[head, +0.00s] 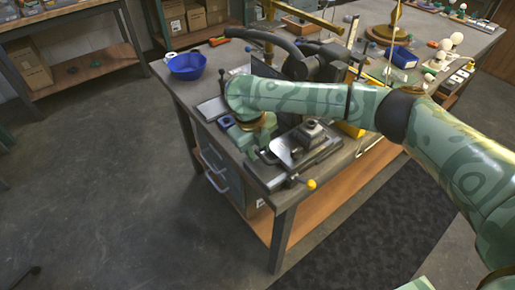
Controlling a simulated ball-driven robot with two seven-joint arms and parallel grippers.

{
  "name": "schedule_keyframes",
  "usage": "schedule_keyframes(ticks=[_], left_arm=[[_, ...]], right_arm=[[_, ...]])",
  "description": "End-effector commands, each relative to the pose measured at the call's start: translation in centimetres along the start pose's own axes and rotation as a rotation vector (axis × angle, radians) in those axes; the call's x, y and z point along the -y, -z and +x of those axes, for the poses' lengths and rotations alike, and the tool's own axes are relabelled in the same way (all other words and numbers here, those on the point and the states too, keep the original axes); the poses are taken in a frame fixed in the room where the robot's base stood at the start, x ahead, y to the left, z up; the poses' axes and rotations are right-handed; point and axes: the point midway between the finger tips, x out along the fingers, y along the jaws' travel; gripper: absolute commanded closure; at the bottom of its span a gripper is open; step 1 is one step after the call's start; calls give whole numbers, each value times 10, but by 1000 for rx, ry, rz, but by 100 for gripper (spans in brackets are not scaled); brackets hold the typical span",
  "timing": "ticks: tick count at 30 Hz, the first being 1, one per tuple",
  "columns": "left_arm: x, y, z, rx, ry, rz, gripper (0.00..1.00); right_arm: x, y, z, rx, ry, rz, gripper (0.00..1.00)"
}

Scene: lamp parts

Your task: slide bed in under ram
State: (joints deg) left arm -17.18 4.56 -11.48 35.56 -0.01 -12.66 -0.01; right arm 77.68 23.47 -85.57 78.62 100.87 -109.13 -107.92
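A metal sliding bed (321,152) lies near the front corner of the workbench, with a small grey block (311,130) on it. A lever with a yellow knob (311,184) sticks out at its near end. A dark press (327,70) with a curved arm stands behind it; my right arm crosses in front, and I cannot make out the ram. My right gripper (250,136) points down at the left of the bed, close to it. Its fingertips are too small and hidden to tell whether they are open or touching anything. My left gripper is not in view.
A blue bowl (187,66) stands at the bench's left edge. A grey plate (212,108) lies left of my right gripper. Several lamp parts, bulbs (457,38) and a blue box (401,58) crowd the back right. The floor (110,190) left of the bench is clear.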

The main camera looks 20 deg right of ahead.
Motion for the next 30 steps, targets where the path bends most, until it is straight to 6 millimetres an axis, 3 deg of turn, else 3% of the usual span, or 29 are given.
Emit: schedule_keyframes(ticks=[4,7,8,13,21,30], left_arm=[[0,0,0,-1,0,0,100],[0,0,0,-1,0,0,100],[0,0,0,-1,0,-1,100],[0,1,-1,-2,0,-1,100],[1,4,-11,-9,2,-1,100],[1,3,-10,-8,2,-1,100]], right_arm=[[0,0,0,0,0,0,69],[0,0,0,0,0,0,97],[0,0,0,0,0,0,100],[2,0,0,-1,0,1,100],[38,-1,4,0,-1,2,100],[42,-1,6,0,4,0,100]])
